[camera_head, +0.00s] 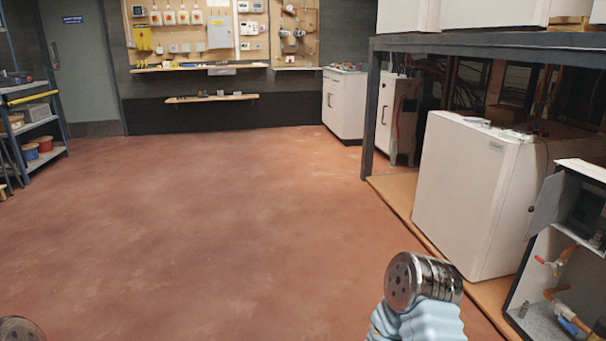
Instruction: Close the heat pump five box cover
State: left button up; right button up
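At the right edge stands an open-fronted unit (536,296) with copper pipes and a red-handled valve inside. At its top is a dark box, and a grey cover panel (546,203) stands out from the box at an angle, seemingly open. No number shows, so I cannot tell for sure that this is heat pump five. The unit is cut off by the right picture edge. Metal and pale blue parts of my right arm show at the bottom right, left of the unit. A small piece of my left arm shows at the bottom left. Neither gripper's fingers show.
A large white cabinet (467,190) stands beside the unit on a wooden base. A dark metal frame (371,110) rises behind it, carrying white units above. A shelf rack (36,118) and door (84,65) are at the far left. The red floor (210,215) is clear.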

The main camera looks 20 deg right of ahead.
aim_at(552, 188)
jog(key=i+z, duration=0.4)
jog(key=i, duration=0.15)
jog(key=i+j+z, duration=0.35)
jog(key=i, duration=0.25)
jog(key=i+z, duration=0.2)
jog(key=z, duration=0.2)
jog(key=i+z, duration=0.25)
jog(key=z, duration=0.15)
jog(key=i+j+z, duration=0.1)
jog(key=z, duration=0.3)
jog(key=i+j+z, duration=0.15)
jog(key=z, duration=0.25)
jog(key=i+j+z, duration=0.25)
jog(key=z, duration=0.2)
